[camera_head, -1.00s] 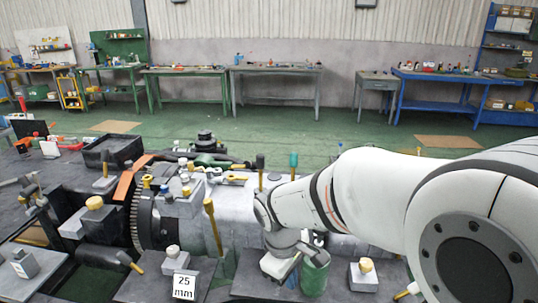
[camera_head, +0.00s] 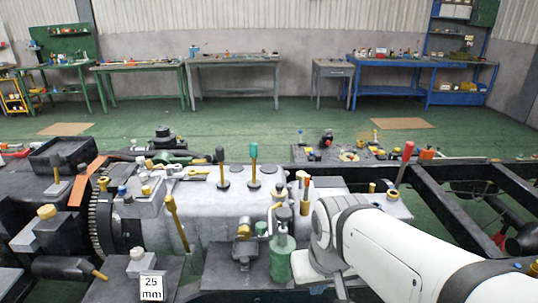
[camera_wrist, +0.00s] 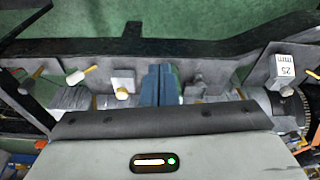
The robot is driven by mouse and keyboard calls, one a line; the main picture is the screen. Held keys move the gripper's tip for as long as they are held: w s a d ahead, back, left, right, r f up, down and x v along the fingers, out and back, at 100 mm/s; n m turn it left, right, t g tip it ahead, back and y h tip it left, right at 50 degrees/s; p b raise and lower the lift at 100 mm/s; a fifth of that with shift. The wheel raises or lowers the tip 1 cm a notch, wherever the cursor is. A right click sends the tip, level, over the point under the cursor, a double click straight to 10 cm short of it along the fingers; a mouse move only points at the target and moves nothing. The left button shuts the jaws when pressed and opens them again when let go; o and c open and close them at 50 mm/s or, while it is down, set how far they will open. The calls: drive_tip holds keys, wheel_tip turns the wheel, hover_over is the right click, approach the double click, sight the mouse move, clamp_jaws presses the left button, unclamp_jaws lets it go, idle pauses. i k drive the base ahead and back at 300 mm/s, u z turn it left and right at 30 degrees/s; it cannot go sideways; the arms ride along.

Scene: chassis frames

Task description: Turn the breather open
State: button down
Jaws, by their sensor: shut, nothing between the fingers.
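No part is marked as the breather, and I cannot tell which of the small fittings it is. The grey housing (camera_head: 205,215) on the chassis carries a teal-topped stick (camera_head: 253,165), a dark-topped stick (camera_head: 220,170) and several yellow-and-grey fittings, such as a yellow-capped one (camera_head: 243,230). My arm comes in from the lower right in the head view, with its wrist right of a green bottle (camera_head: 281,262). In the wrist view my gripper (camera_wrist: 159,72) shows as two blue fingers closed together, empty. It points down over the chassis edge, beside a pale block (camera_wrist: 123,83).
A 25 mm sign (camera_head: 151,288) stands at the front left. A red-handled tool (camera_head: 405,160) rises right of the housing. Black chassis rails (camera_head: 440,210) run along the right. Workbenches (camera_head: 235,75) line the far wall, with open green floor before them.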

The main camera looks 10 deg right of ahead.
sight(300, 176)
drive_tip(key=u, duration=0.2)
drive_tip(key=k, duration=0.45)
drive_tip(key=z, duration=0.95)
drive_tip(key=i, duration=1.45)
drive_tip(key=u, duration=0.45)
